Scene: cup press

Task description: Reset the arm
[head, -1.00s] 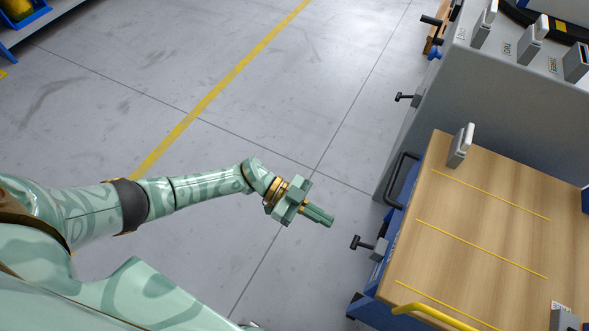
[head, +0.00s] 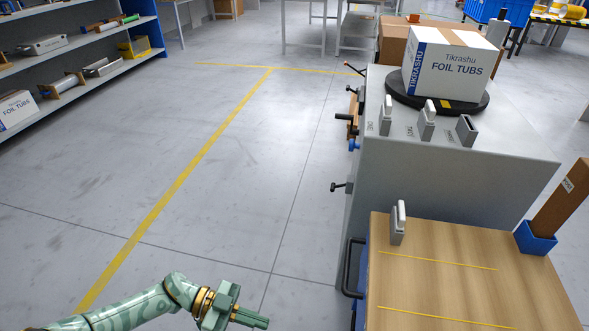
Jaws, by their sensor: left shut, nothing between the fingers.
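My left gripper (head: 250,318) is at the bottom of the head view, on a pale green patterned arm that comes in from the lower left. Its fingers are shut with nothing between them. It hangs over open floor, to the left of the wood-topped bench (head: 466,277) and apart from it. My right gripper is not in the head view.
A grey cabinet (head: 420,190) stands behind the bench, bearing a white carton (head: 452,72) on a black round turntable (head: 390,91). Handles stick out from its left side. A shelf rack (head: 75,67) stands at the far left. The floor between is clear.

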